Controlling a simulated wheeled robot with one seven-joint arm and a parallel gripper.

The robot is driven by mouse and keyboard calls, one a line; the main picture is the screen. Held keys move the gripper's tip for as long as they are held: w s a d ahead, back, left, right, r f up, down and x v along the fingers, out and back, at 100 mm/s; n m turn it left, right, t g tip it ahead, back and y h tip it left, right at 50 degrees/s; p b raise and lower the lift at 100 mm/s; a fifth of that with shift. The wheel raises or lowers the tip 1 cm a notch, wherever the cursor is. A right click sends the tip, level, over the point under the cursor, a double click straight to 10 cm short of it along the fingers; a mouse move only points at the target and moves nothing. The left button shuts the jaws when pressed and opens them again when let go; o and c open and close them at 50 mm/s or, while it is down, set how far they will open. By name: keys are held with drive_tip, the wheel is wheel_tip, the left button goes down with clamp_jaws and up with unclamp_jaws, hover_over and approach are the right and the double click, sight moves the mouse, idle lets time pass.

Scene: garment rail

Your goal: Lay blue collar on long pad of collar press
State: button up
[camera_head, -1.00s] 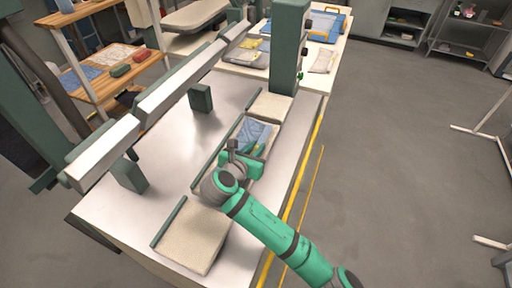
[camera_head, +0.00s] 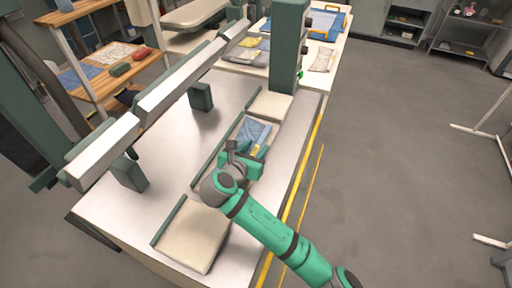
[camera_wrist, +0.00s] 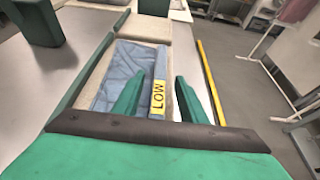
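The blue collar (camera_head: 256,133) lies on the long middle pad (camera_wrist: 100,75) of the press, and it also shows in the wrist view (camera_wrist: 125,65). It looks creased and covers much of the pad's width. A yellow tag reading LOW (camera_wrist: 157,97) lies along the collar's right side; I cannot tell what it is fixed to. My gripper (camera_wrist: 160,95) is over the near part of the collar, with its green fingers apart and the tag showing between them. In the head view my gripper (camera_head: 253,160) hides the near end of the collar. I cannot tell whether the fingertips touch the cloth.
Short beige pads lie at the near end (camera_head: 192,236) and far end (camera_head: 270,105) of the press table (camera_head: 165,170). A green post (camera_head: 289,45) rises beyond the far pad. A long metal beam (camera_head: 180,88) hangs at the left. The floor at right is open.

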drive_tip(key=v, duration=1)
drive_tip(key=shift+d, duration=0.2)
drive_tip(key=shift+s+a+r, duration=0.1)
drive_tip(key=shift+a, duration=0.05)
